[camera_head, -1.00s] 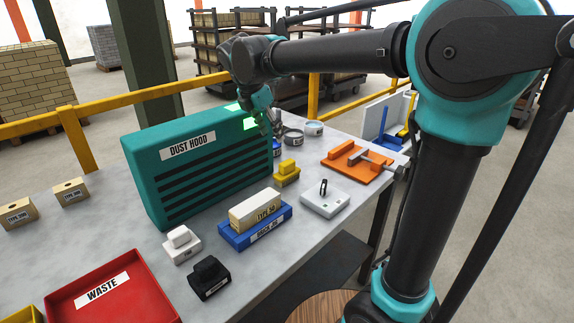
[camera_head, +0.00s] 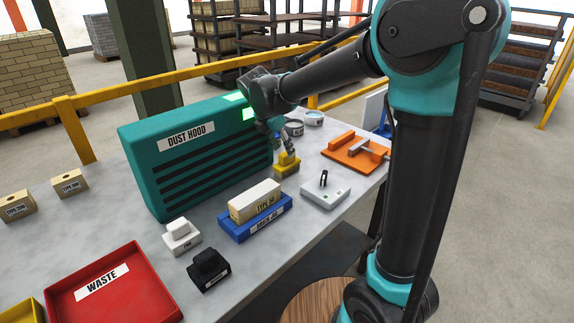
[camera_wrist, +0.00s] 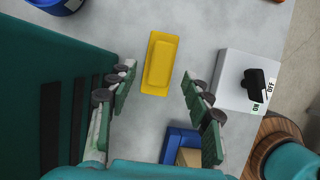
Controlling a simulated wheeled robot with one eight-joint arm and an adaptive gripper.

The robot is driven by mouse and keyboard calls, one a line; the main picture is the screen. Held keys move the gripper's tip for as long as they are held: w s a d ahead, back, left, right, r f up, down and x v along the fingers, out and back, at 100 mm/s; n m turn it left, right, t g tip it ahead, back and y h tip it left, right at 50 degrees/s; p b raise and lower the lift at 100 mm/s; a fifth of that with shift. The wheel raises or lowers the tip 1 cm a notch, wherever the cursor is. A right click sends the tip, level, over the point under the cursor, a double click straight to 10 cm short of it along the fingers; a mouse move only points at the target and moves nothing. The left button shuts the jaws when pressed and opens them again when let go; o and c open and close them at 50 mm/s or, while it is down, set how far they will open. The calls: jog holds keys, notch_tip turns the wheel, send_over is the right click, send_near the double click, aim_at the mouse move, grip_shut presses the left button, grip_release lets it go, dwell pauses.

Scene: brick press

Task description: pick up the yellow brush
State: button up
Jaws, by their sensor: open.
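The yellow brush (camera_head: 287,165) lies on the grey table, right of the teal dust hood and behind the blue brick jig. In the wrist view the brush (camera_wrist: 160,63) is a yellow block with a raised yellow grip, lying lengthwise ahead of my fingers. My gripper (camera_head: 284,148) is above the brush in the head view, partly in front of it. In the wrist view my gripper (camera_wrist: 158,80) is open, with one finger on each side of the brush's line and clear space between. Nothing is held.
The teal dust hood (camera_head: 160,177) stands close on the left. The blue jig (camera_head: 255,224) with a pale brick is in front. A white switch box (camera_head: 325,191) sits to the right, an orange fixture (camera_head: 350,160) behind it. The red waste tray (camera_head: 140,278) is at front left.

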jog(key=shift+d+x, duration=0.2)
jog(key=shift+x, duration=2.15)
jog(key=shift+w, duration=0.1)
jog(key=shift+c, duration=0.6)
jog(key=c, duration=0.9)
jog(key=shift+r, duration=0.1)
notch_tip(320, 180, up, 20)
